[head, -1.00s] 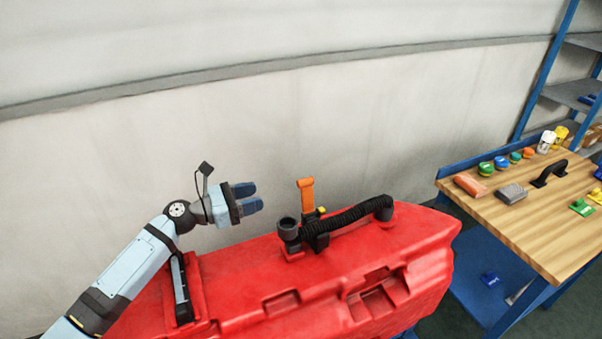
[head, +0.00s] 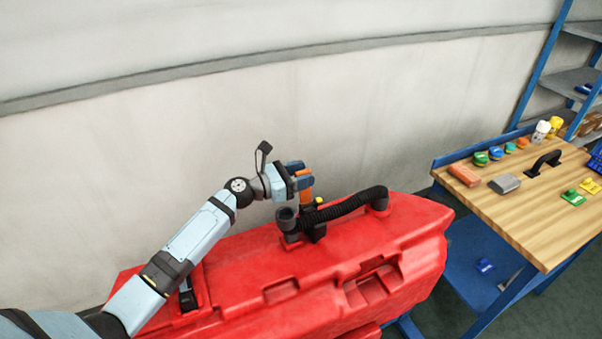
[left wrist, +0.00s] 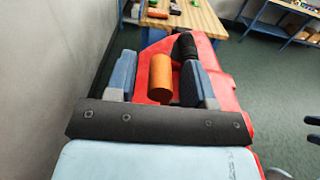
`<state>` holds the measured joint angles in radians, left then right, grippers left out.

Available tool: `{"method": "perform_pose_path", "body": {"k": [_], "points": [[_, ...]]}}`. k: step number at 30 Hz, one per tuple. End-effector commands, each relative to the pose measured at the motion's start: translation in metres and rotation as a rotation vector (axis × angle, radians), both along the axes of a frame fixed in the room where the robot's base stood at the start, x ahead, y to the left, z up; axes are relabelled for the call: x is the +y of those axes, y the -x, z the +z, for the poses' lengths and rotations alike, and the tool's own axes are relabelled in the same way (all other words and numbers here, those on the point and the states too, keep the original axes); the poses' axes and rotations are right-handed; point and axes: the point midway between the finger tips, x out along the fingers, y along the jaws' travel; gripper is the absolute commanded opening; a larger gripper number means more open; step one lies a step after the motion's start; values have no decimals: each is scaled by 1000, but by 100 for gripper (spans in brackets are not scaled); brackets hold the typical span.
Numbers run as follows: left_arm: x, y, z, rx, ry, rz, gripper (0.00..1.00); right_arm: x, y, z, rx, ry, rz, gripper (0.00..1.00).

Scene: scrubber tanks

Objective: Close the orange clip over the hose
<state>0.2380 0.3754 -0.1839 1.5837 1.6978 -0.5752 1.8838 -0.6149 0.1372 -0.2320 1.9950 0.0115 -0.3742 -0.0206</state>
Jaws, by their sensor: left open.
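The orange clip (head: 305,194) stands upright and raised beside the black hose (head: 345,206), which runs along the top of the red tank (head: 250,262). My left gripper (head: 304,176) is open at the clip's upper part. In the left wrist view the orange clip (left wrist: 160,80) lies between the two blue fingers of my left gripper (left wrist: 160,80), with a gap on its left and closer to the right finger. The hose (left wrist: 184,46) shows beyond it, partly behind the right finger.
A black cup-shaped port (head: 286,215) stands at the hose's left end, just below my gripper. A small yellow part (head: 319,200) sits right of the clip. The pale wall (head: 200,140) is behind the tank. A wooden workbench (head: 520,215) with several small items stands to the right.

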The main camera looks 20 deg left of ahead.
Motion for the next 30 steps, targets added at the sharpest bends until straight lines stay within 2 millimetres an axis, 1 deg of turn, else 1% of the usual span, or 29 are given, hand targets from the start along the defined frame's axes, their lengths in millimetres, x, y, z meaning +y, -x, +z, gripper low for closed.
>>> {"method": "perform_pose_path", "body": {"k": [5, 6, 8, 9, 12, 16, 19, 20, 21, 24, 27, 30], "points": [[0, 0, 0, 0, 0, 0, 48, 0, 0, 0, 0, 0, 0, 73], [0, 0, 0, 0, 0, 0, 44, 0, 0, -1, 1, 0, 0, 73], [0, 0, 0, 0, 0, 0, 30, 0, 0, -1, 2, 1, 0, 73], [0, 0, 0, 0, 0, 0, 21, 0, 1, -1, 2, 1, 0, 73], [0, 0, 0, 0, 0, 0, 0, 0, 1, -2, 4, 1, 0, 73], [0, 0, 0, -5, -4, 0, 0, 0, 1, -3, 6, 1, 1, 73], [-6, 5, 3, -52, -55, 0, 0, 0, 1, -3, 6, 1, 1, 73], [-9, 8, 5, -74, -80, 0, 0, 0, 1, -1, 7, 1, 1, 73], [-13, 12, 11, -85, -93, 0, 0, 0, 2, 8, 9, 2, 0, 73], [-19, 17, 11, -82, -90, 0, 0, -2, 2, 17, 6, 5, -1, 73], [-23, 21, 9, -83, -93, 0, 0, -5, 1, 21, -1, 9, -6, 73], [-24, 22, 7, -83, -93, 0, 0, -6, 1, 21, -2, 9, -9, 73]]}}
